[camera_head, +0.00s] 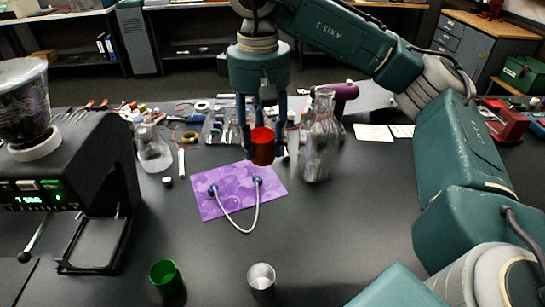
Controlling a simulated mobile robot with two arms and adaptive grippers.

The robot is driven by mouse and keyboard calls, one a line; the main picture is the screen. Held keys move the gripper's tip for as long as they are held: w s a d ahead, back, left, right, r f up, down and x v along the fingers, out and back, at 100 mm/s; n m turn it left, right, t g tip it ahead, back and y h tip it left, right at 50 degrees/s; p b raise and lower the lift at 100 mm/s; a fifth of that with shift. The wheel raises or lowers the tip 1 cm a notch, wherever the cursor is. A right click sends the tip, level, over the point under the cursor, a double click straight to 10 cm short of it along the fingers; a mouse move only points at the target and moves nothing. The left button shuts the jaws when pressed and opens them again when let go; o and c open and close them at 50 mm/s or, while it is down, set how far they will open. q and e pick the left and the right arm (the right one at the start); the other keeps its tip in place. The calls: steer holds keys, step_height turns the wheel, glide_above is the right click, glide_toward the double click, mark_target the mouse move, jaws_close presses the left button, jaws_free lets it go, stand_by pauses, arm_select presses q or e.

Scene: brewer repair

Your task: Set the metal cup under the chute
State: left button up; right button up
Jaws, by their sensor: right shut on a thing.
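The metal cup (261,281) stands upright on the dark table near the front edge of the view, with no gripper near it. The chute itself cannot be made out clearly. The space above the stand looks empty. My left gripper is not in view.
A green cup (166,277) stands left of the metal cup. A purple mat (208,207) holds a cable with blue ends (250,222). A glass bottle (319,140) stands right of my right gripper. Tools and parts clutter the back. The table right of the mat is clear.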

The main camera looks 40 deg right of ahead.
steer(key=shift+w+d+f, duration=0.2)
steer(key=shift+d+f, duration=0.15)
steer(key=shift+f, duration=0.15)
steer(key=f, duration=1.4)
steer(key=shift+s+a+f+b, duration=0.15)
steer(key=shift+s+a+b, duration=0.1)
steer(key=shift+b, duration=0.1)
step_height(320, 180, down, 4)
steer(key=shift+w+r+p, duration=0.1)
steer(key=shift+r+p, duration=0.15)
steer(key=shift+p, duration=0.1)
steer(key=shift+d+f, duration=0.1)
steer(key=shift+f, duration=0.1)
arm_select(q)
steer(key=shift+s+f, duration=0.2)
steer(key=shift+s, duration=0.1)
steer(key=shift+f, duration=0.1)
